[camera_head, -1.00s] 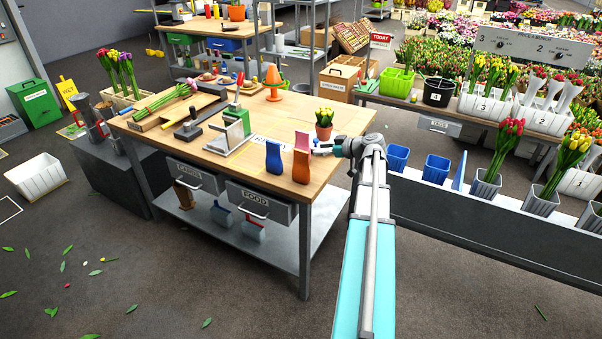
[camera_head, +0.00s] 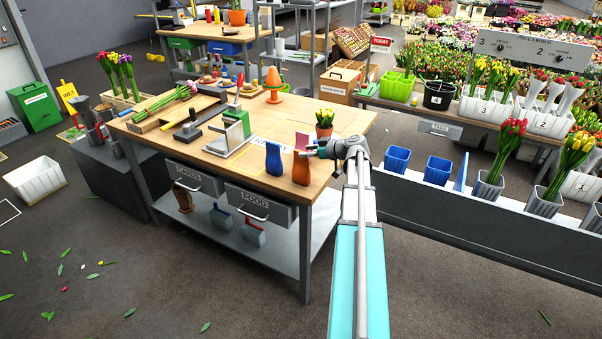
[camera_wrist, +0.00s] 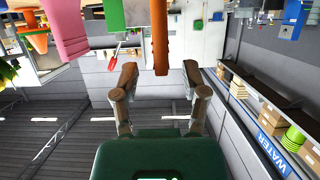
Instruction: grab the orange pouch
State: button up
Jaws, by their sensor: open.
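The orange pouch (camera_head: 301,169) stands upright near the front right corner of the wooden table, beside a blue pouch (camera_head: 273,159) and in front of a pink pouch (camera_head: 302,141). My gripper (camera_head: 318,150) is at the right of the orange pouch, close to its upper part. In the wrist view, my gripper (camera_wrist: 160,76) is open, with one finger on each side. The orange pouch (camera_wrist: 160,35) shows upside down between the fingertips, its end about level with them. I cannot tell whether either finger touches it. The pink pouch (camera_wrist: 68,30) is off to the left there.
A potted yellow flower (camera_head: 324,121) stands just behind my gripper. The wooden table (camera_head: 345,118) also holds a green-and-white stand (camera_head: 236,128) and an orange cone (camera_head: 273,78). A dark bench with blue bins (camera_head: 397,159) lies to the right.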

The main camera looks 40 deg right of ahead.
aim_at(297, 163)
jog(key=x, duration=0.1)
jog(key=b+x, duration=0.1)
jog(key=x, duration=0.1)
jog(key=shift+f, duration=0.35)
jog(key=shift+w+a+f+b, duration=0.15)
jog(key=shift+w+a+b, duration=0.15)
jog(key=shift+w, duration=0.25)
grip_shut()
